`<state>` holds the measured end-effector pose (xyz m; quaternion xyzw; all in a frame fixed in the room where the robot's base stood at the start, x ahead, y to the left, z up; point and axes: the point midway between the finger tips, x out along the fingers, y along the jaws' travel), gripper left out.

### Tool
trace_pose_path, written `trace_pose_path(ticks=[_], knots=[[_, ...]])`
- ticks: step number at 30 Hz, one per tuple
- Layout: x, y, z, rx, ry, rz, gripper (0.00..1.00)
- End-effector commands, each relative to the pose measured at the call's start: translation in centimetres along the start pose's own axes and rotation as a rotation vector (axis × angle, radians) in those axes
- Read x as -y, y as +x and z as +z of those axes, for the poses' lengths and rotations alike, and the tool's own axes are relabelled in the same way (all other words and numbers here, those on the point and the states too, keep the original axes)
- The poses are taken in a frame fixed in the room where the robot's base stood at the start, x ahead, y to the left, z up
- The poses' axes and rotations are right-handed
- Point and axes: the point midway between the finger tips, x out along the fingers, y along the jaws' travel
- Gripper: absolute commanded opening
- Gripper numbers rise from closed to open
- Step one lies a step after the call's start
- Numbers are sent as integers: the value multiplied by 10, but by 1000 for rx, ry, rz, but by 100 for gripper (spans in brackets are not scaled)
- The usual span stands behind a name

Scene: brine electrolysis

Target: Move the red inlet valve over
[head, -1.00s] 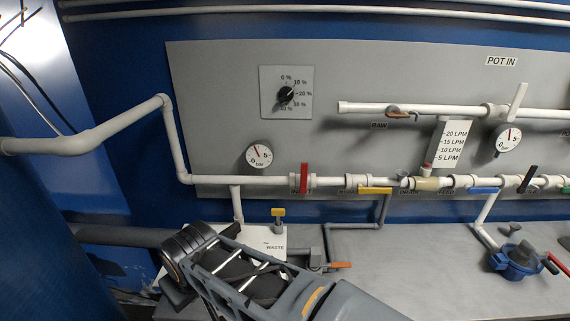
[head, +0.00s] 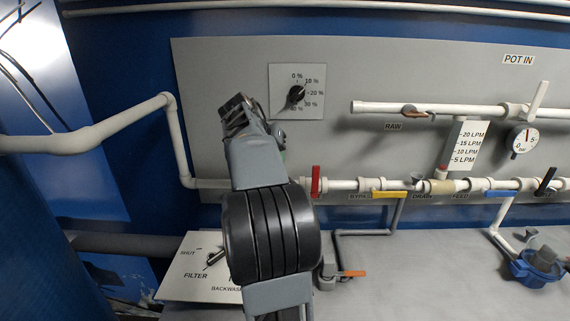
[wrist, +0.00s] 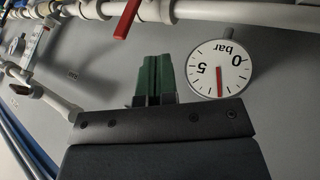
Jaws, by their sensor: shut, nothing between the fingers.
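The red inlet valve (head: 316,181) is a flat red handle standing upright across the white horizontal pipe, right of my arm in the head view. Its red handle (wrist: 127,18) also shows at the top of the wrist view, which looks at the panel upside down. My gripper (wrist: 155,62) has green fingers, shut together and empty. In the wrist view its tips lie below the red handle and left of the round pressure gauge (wrist: 219,68), apart from the handle in the picture. In the head view my arm covers the gauge and most of the gripper.
A yellow handle (head: 390,194), a blue handle (head: 503,194) and a black handle (head: 545,181) follow along the same pipe. A percent dial (head: 297,94) sits above. A filter plate (head: 180,283) and an orange handle (head: 352,274) lie lower. The bench's middle is clear.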

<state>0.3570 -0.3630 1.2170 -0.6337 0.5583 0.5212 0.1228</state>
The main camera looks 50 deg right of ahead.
Motion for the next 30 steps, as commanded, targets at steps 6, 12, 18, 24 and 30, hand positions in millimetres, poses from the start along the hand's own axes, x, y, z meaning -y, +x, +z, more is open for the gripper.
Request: trace_pose_path(ticks=[6, 12, 18, 24, 30], knots=[[0, 40, 1, 4, -2, 0, 0], [0, 77, 1, 3, -3, 0, 0], [-18, 93, 0, 0, -1, -1, 0], [-30, 101, 0, 0, -2, -3, 0], [-34, 103, 1, -1, -3, -3, 0]])
